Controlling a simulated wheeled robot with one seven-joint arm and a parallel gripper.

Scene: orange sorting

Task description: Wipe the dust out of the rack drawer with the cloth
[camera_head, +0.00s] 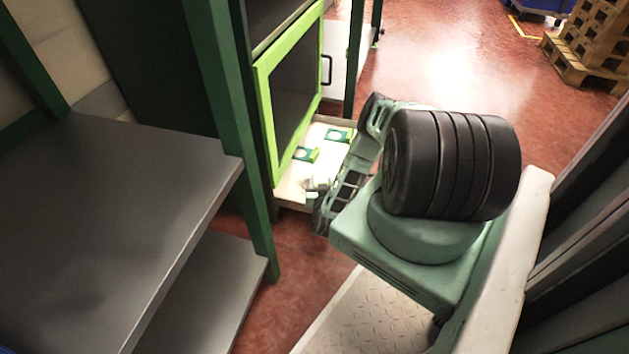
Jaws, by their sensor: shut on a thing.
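The rack drawer (290,189) stands open low down, below a lime-green framed door. It has a pale inside. My gripper (319,190) is at the drawer's near right part, mostly hidden by my own arm. It is shut on the cloth (321,179), a small whitish patch that shows at the gripper, against the drawer's pale floor. I cannot tell whether the cloth touches the floor. Dust is too small to make out.
Two green-and-white pieces (305,154) lie in the drawer. A grey shelf unit (120,190) with green posts fills the left. A white cabinet (345,62) stands behind. Wooden pallets (590,45) are at the far right. The red floor (450,65) beyond is clear.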

